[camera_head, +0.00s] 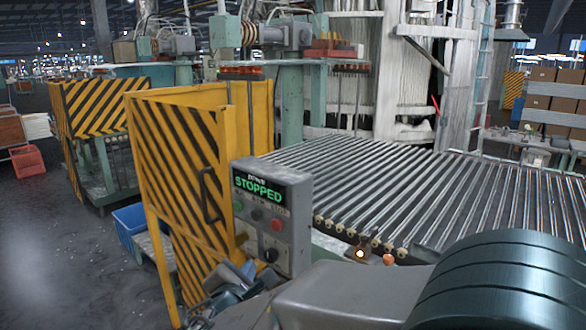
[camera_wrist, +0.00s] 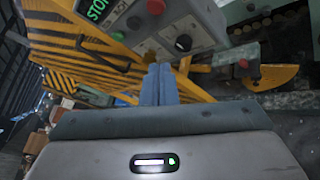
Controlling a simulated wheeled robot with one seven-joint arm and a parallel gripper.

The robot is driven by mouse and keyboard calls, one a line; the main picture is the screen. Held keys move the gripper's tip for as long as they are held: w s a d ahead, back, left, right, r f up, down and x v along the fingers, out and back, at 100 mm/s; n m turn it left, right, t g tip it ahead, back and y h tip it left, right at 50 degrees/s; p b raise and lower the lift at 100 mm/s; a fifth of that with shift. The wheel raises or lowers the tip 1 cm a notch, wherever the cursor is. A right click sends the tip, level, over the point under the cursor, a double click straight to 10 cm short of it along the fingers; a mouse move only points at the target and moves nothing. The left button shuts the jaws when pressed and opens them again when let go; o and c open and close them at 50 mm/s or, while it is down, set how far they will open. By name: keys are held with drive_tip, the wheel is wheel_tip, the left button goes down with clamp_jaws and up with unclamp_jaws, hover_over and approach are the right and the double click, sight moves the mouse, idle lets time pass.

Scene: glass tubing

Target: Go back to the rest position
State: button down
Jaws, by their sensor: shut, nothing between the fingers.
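My gripper (camera_wrist: 159,72) shows in the wrist view with its two bluish fingers pressed together and nothing between them. In the head view my gripper (camera_head: 240,270) is low in the picture, in front of the lower left part of a grey control box (camera_head: 297,215). The box has a green screen reading "STOPPED", several buttons and a black knob. I cannot tell whether the fingers touch anything.
A yellow and black striped guard (camera_head: 180,150) with a handle stands just left of the box. A bed of metal rollers or tubes (camera_head: 430,190) spreads to the right. A blue bin (camera_head: 130,222) is behind the guard's left edge. Open floor (camera_head: 60,240) lies at the left.

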drive_tip(key=s+d+f+m+g+h, duration=0.1)
drive_tip(key=s+d+m+g+h, duration=0.2)
drive_tip(key=d, duration=0.4)
drive_tip(key=s+d+f+m+g+h, duration=0.1)
drive_tip(key=d+m+g, duration=0.1)
drive_tip(key=d+m, duration=0.4)
drive_tip(key=s+d+f+m+g+h, duration=0.1)
drive_tip(key=s+d+m+g, duration=0.15)
drive_tip(key=d, duration=0.55)
drive_tip(key=s+d+f+m+g+y, duration=0.1)
drive_tip(key=s+m+g+y, duration=0.1)
drive_tip(key=s+m, duration=0.4)
drive_tip(key=s+d+f+m+g+y, duration=0.2)
drive_tip(key=s+m, duration=0.4)
drive_tip(key=m, duration=0.3)
drive_tip(key=shift+s+f+g+y, duration=0.25)
drive_tip(key=shift+g+y, duration=0.2)
drive_tip(key=shift+y, duration=0.75)
drive_tip(key=shift+d, duration=0.1)
